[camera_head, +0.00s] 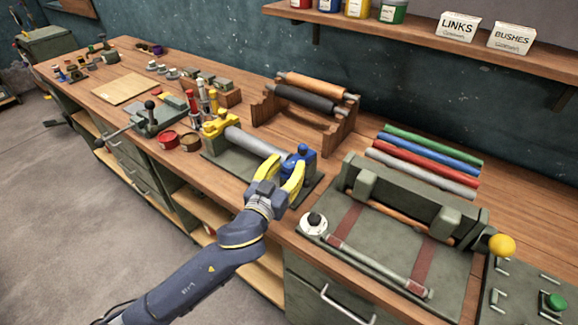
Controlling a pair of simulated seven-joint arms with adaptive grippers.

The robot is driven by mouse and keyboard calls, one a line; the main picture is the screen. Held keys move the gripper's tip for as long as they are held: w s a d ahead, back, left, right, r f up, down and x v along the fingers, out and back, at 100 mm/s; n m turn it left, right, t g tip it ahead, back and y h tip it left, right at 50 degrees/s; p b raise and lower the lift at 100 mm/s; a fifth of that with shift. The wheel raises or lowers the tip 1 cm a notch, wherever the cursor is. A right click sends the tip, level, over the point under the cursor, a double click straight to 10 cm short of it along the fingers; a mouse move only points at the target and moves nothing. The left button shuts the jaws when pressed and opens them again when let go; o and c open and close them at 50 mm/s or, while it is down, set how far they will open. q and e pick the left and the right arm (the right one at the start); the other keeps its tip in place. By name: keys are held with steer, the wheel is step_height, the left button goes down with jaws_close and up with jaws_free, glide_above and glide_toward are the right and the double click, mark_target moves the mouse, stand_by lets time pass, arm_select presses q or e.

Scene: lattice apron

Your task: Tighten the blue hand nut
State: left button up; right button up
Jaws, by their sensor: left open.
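The blue hand nut (301,152) sits at the right end of a grey roller fixture (252,144) on the bench. It has small blue knobs and sits by a blue block. My left gripper (283,172) has yellow fingers, spread open, just in front of the blue end. One finger reaches along its left side and the other along its lower right. I cannot tell whether they touch the nut. The gripper partly hides the blue block. A yellow clamp (217,124) stands at the fixture's left end. My right gripper is not in view.
A wooden rack with rolls (304,96) stands behind the fixture. Coloured rods (432,149) lie at the back right. A green press-like unit (400,235) with a yellow ball knob (501,245) is to the right. Red and brown tins (167,139) stand left. A shelf (430,35) overhangs the back.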

arm_select(q)
jaws_close()
steer(key=shift+a+m+h, duration=0.1)
steer(key=shift+m+h, duration=0.2)
steer(key=shift+h, duration=0.2)
steer(key=shift+w+a+m+g+h, duration=0.1)
steer(key=shift+m+g+h, duration=0.8)
steer(key=shift+g+h, duration=0.15)
steer(key=shift+w+r+m+g+h, duration=0.1)
steer(key=shift+m+g+h, duration=1.4)
steer(key=shift+g+h, duration=0.2)
steer(key=shift+m+g+h, duration=0.35)
steer(key=shift+m+g, duration=0.05)
steer(key=shift+g, duration=0.05)
